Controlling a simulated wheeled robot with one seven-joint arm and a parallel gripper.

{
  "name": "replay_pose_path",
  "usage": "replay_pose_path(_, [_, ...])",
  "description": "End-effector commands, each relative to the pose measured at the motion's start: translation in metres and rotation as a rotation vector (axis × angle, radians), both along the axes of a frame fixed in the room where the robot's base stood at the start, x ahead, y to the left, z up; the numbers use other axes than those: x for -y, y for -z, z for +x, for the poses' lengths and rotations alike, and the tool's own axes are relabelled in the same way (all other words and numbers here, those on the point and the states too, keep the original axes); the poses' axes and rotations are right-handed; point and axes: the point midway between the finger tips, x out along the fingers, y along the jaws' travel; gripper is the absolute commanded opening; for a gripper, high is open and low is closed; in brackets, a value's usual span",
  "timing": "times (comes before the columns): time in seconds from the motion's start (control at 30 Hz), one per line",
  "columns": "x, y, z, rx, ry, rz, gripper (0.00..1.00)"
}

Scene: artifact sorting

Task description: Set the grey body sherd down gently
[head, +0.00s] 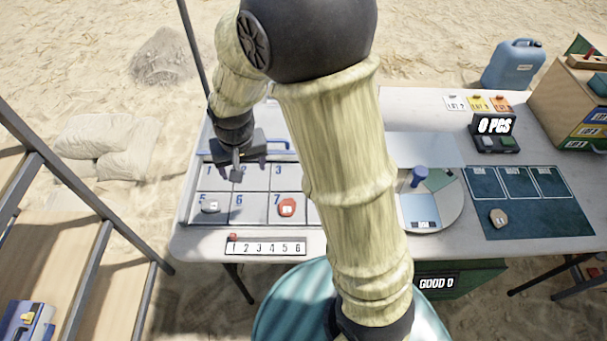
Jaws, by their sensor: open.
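The grey body sherd (211,206), a small pale grey piece with a light label, lies in the cell marked 5 of the numbered tray (188,207). My gripper (238,168) is open and hangs above the back-left cells of the tray, behind and slightly right of the grey sherd. It is apart from the sherd, and I see nothing between its fingers. My arm hides the right part of the tray.
A reddish sherd (287,207) lies in cell 7. A brown sherd (498,217) lies on the dark mat (540,222). A number strip (265,246) lies before the tray. A round stand (452,206) with a blue knob stands right of my arm. Cell 6 looks empty.

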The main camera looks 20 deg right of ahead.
Motion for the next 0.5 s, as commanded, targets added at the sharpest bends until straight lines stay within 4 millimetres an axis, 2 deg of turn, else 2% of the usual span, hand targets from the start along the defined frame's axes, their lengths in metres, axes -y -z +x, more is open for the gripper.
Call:
replay_pose_path(0.03, [0.028,-0.009,-0.013,0.013,0.012,0.003,0.71])
replay_pose_path(0.1, [0.058,-0.016,-0.032,0.03,0.014,0.001,0.71])
replay_pose_path(0.2, [0.092,-0.024,-0.061,0.053,0.012,-0.009,0.71])
replay_pose_path(0.33, [0.117,-0.027,-0.089,0.071,0.005,-0.022,0.71])
replay_pose_path(0.5, [0.123,-0.027,-0.097,0.076,-0.001,-0.027,0.71])
